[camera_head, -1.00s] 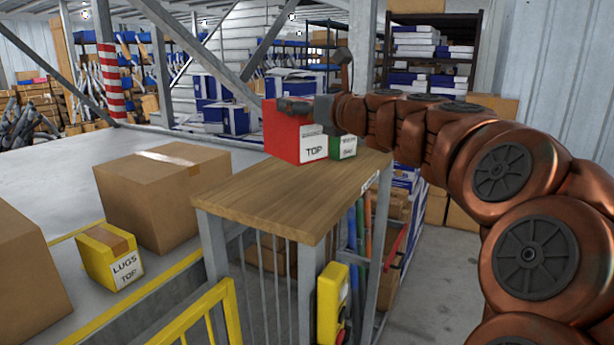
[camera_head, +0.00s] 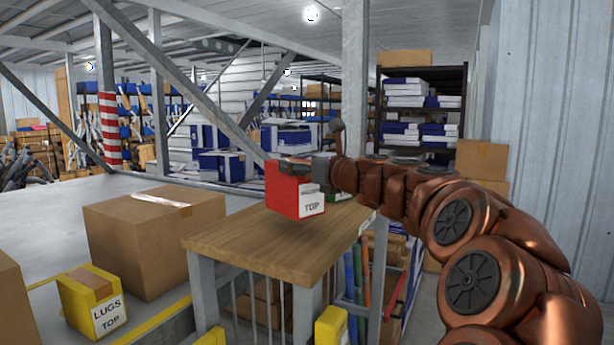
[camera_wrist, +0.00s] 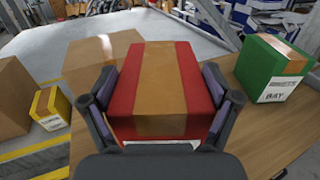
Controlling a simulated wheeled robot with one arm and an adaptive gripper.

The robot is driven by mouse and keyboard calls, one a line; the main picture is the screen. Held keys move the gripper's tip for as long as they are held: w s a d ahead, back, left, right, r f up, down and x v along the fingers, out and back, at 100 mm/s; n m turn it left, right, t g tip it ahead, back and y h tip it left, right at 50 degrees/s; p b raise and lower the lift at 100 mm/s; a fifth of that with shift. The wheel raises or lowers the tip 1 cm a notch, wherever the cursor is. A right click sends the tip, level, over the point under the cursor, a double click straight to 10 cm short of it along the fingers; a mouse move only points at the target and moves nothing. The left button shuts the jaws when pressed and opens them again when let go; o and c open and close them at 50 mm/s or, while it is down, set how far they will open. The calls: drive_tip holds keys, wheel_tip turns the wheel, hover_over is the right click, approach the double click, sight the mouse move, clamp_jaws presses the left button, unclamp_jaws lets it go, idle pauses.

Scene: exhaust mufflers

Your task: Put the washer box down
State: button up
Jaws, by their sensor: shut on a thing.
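A red box (camera_head: 284,192) with a white label reading TOP is held over the wooden tabletop (camera_head: 240,243); I take it as the washer box, though its name is not readable. A shadow below suggests a small gap above the wood. In the wrist view, the red box (camera_wrist: 124,100) has a tan tape strip along its top and looks upright. My gripper (camera_wrist: 160,82) has a finger on each side of it, shut on it. In the head view my gripper (camera_head: 302,170) is at its upper part. The box's underside is hidden.
A green box (camera_wrist: 268,65) stands on the tabletop to the right. Left of the table are a large cardboard box (camera_head: 140,245) and a yellow LUGS box (camera_head: 88,300). A grey post (camera_head: 355,100) rises behind the table. The tabletop's near part is bare.

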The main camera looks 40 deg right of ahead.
drive_tip(key=w+d+f+p, duration=0.2)
drive_tip(key=w+d+f, duration=0.2)
drive_tip(key=w+d, duration=0.2)
drive_tip(key=shift+d+f, duration=0.15)
drive_tip(key=shift+d, duration=0.85)
drive_tip(key=o, duration=1.6)
drive_tip(key=shift+f, duration=0.1)
drive_tip(key=s, duration=0.4)
drive_tip(key=s+b, duration=0.1)
drive_tip(key=s, duration=0.3)
drive_tip(key=s+a+b, duration=0.1)
drive_tip(key=s, duration=0.3)
drive_tip(key=shift+a, duration=0.1)
